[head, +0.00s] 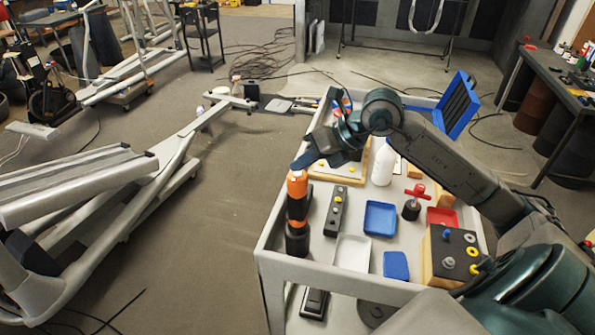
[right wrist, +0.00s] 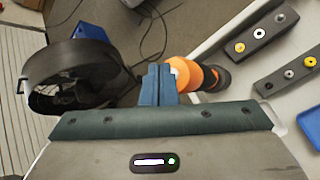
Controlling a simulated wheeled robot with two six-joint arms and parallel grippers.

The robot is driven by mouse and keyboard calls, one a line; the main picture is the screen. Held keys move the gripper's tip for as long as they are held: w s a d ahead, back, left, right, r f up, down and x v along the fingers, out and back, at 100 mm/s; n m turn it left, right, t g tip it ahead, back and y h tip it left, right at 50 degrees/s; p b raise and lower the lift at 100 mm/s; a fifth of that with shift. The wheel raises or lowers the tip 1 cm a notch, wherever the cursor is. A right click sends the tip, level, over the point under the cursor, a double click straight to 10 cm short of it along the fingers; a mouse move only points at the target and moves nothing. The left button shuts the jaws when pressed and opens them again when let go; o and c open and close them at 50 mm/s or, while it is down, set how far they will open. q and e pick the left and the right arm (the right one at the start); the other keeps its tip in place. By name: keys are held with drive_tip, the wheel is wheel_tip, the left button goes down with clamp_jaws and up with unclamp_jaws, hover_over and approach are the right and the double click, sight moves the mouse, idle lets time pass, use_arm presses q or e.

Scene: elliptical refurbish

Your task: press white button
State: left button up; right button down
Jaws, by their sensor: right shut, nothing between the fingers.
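A black bar (head: 336,211) with small round buttons lies on the cart top, and it also shows in the right wrist view (right wrist: 288,75). My right gripper (head: 303,161) is shut and empty, above the cart's left side near the top of the orange and black tool. Its blue fingers (right wrist: 158,76) are together in the right wrist view, apart from both bars. My left gripper is not in view.
The orange and black tool (head: 297,190) stands upright by the cart's left edge. Blue trays (head: 380,218), a white bottle (head: 383,165), a red-handled valve (head: 412,207) and a wooden block with knobs (head: 432,262) crowd the cart.

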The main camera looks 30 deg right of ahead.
drive_tip(key=shift+r, duration=0.4)
drive_tip(key=shift+r, duration=0.1)
drive_tip(key=shift+r+p, duration=1.7)
drive_tip(key=shift+r, duration=1.2)
